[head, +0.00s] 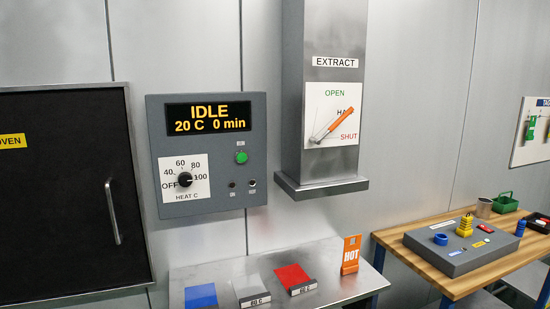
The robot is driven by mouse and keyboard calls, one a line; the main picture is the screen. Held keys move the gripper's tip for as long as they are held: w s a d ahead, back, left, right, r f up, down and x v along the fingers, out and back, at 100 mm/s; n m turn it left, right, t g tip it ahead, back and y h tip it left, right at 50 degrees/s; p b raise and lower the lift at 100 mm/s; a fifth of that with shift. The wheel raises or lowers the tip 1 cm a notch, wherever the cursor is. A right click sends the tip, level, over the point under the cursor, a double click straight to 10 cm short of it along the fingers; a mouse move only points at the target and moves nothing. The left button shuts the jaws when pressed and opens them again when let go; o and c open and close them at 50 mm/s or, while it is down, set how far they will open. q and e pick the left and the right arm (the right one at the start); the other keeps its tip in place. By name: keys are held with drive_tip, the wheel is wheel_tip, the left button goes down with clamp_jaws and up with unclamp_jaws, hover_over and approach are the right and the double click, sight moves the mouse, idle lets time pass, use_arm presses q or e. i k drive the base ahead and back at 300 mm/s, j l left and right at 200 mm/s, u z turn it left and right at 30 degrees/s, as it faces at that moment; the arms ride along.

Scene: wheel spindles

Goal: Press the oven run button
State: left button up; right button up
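The oven control panel (216,199) is a grey box on the metal wall. Its display (209,117) reads IDLE, 20 C, 0 min in yellow letters. A round green button (241,157) sits below the display at the right, under a small label too small to read. The oven door (65,200) at the left is dark and looks closed, with a vertical metal handle (113,212). Neither gripper is in view.
Below, a metal shelf (215,270) holds blue, grey and red pads and an orange HOT sign (351,255). A wooden bench (396,243) with a grey block stands right.

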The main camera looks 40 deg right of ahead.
sight(242, 157)
drive_tip(key=z, duration=1.1)
